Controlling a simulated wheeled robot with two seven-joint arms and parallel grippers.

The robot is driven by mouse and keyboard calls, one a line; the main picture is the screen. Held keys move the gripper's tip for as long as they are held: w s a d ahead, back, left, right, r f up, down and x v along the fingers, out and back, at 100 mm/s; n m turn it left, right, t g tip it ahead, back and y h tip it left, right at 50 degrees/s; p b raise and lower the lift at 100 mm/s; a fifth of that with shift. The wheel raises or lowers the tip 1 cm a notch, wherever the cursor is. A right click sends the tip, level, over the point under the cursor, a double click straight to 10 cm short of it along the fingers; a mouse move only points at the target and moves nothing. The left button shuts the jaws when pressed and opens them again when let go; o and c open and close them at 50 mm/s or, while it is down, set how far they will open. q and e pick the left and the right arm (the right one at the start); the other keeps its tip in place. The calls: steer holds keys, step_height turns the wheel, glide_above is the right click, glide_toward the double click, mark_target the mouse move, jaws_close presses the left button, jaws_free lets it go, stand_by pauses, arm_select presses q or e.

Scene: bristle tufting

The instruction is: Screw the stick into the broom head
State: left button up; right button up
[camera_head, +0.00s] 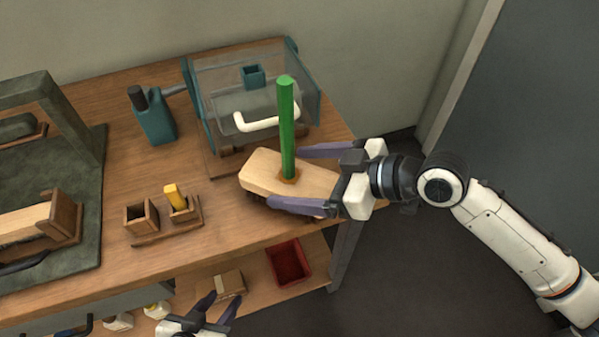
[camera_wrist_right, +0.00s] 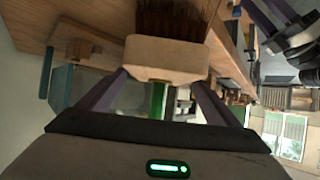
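The broom head (camera_head: 262,168), a pale wooden block with dark bristles underneath, is at the table's right front corner. The green stick (camera_head: 287,120) stands nearly upright at a brown collar on its top. My right gripper (camera_head: 287,180) comes from the right, one finger along each long side of the block. The wrist view shows the block's end (camera_wrist_right: 166,56) between both fingers, bristles upward in the picture, and part of the green stick (camera_wrist_right: 158,100). How deep the stick sits is hidden. My left gripper (camera_head: 219,298) is low at the front edge, fingers apart and empty.
A teal bottle (camera_head: 153,118) and a small wooden holder with a yellow piece (camera_head: 175,197) are to the left. A red tray (camera_head: 288,262) sits on the lower shelf.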

steer(key=v, duration=1.2)
steer(key=shift+b, duration=0.3)
